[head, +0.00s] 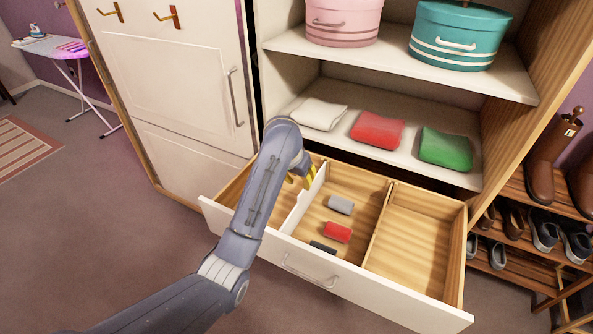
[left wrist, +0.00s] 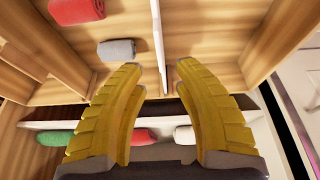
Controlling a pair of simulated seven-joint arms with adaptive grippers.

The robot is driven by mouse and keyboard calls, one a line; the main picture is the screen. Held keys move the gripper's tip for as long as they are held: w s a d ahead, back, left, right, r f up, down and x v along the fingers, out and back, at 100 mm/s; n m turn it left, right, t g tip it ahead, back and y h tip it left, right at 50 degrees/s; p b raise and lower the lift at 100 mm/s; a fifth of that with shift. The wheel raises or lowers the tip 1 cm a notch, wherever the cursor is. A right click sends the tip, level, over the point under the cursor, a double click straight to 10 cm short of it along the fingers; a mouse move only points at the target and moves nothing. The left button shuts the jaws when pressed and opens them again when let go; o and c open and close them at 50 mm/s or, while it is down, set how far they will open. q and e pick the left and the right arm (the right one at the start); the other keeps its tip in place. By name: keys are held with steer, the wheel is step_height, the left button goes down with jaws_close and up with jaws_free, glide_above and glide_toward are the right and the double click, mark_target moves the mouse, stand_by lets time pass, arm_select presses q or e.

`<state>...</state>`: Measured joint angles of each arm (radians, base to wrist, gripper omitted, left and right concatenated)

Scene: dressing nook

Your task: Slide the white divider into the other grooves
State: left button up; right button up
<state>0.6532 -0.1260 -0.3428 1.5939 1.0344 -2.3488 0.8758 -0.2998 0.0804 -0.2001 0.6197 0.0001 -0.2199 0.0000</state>
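The white divider (head: 301,207) stands upright in the open drawer (head: 330,284), running front to back left of the wooden partition (head: 378,222). It also shows edge-on in the left wrist view (left wrist: 158,40). My left gripper (head: 302,178) is over the rear part of the divider. In the left wrist view its yellow fingers (left wrist: 160,66) are open, one on each side of the divider, with a gap on both sides. My arm hides part of the drawer's left section. I cannot make out the grooves. My right gripper is not in view.
Right of the divider lie a grey roll (head: 340,205), a red roll (head: 337,232) and a dark roll (head: 322,247). The right compartment (head: 412,240) is empty. A shelf (head: 395,150) with folded cloths overhangs the drawer's back.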

arm_select(q)
steer(key=v, duration=0.6)
steer(key=shift+r, duration=0.1)
stand_by(0.5)
